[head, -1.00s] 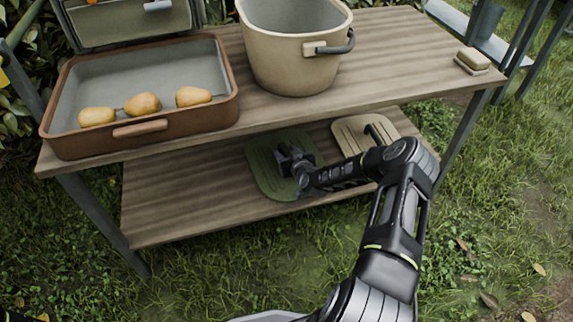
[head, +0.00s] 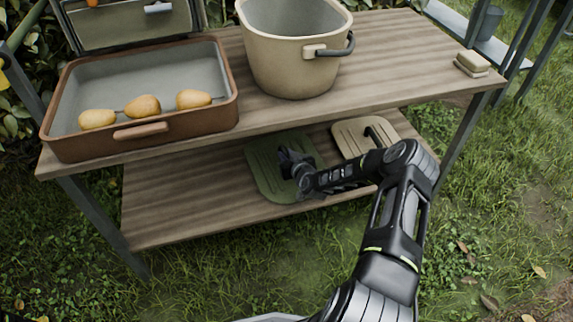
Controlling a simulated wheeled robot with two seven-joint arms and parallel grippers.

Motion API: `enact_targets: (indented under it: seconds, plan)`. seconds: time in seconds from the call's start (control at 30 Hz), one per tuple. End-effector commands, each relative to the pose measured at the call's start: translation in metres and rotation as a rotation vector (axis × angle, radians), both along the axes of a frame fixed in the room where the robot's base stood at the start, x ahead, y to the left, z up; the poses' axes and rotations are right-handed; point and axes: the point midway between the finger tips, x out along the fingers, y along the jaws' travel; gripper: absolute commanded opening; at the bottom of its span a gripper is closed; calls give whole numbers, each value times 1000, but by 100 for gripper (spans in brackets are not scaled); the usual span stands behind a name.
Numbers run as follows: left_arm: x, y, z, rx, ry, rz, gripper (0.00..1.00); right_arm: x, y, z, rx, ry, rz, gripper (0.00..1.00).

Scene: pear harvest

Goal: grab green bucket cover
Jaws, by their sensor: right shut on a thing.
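The green bucket cover (head: 265,168) lies flat on the lower shelf of the wooden table, with my gripper over its middle. My right gripper (head: 287,161) is at the cover, shut on it, most likely at its handle, which the gripper hides. A beige cover (head: 352,137) with a dark handle lies to the right on the same shelf, partly behind my right arm. My left gripper is not in view.
The tabletop above holds a brown tray (head: 226,108) with several pears and a beige bucket (head: 284,72) with a dark handle. A small block (head: 473,61) sits at the right end. The lower shelf (head: 165,205) is bare at left.

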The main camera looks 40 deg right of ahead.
Motion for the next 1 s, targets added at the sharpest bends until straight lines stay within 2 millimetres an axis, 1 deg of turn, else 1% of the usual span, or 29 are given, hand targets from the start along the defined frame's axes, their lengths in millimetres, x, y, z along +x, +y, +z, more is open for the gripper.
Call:
enact_targets:
  seconds: [0.03,0.07,0.67,0.77,0.83,1.0]
  plan:
    - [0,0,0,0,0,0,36,0,0,0,0,0,0,2]
    - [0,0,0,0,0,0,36,0,0,0,0,0,0,0]
    - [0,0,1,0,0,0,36,0,0,2,-1,-2,0,0]
    - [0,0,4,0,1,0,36,1,0,8,-1,-2,0,0]
    - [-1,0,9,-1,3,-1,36,1,0,17,-4,-3,1,0]
    - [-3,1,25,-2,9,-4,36,1,0,48,-3,-2,1,0]
